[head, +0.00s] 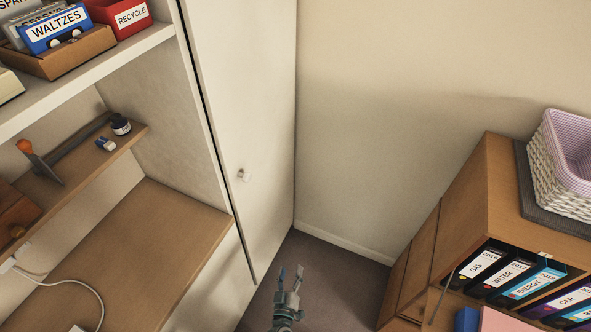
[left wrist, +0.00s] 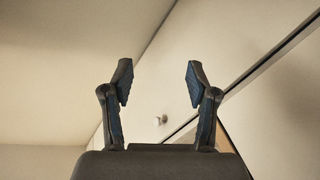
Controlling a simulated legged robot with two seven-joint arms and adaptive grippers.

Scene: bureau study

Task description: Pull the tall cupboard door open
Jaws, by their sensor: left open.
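The tall cupboard door (head: 245,110) is a cream panel left of the middle in the head view. It looks closed, with a dark gap along its left edge. Its small pale knob (head: 243,175) sits at the lower middle of the door. In the left wrist view the knob (left wrist: 161,120) shows between the fingers, some way beyond them. My left gripper (head: 290,272) is open and empty, below and to the right of the knob in the head view, apart from the door. My right gripper is in neither view.
A wooden desk (head: 150,245) and shelves stand left of the door. A wooden cabinet (head: 505,200) with several binders stands at the right, with a wicker basket (head: 555,185) on top. Dark floor (head: 340,275) is clear between them.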

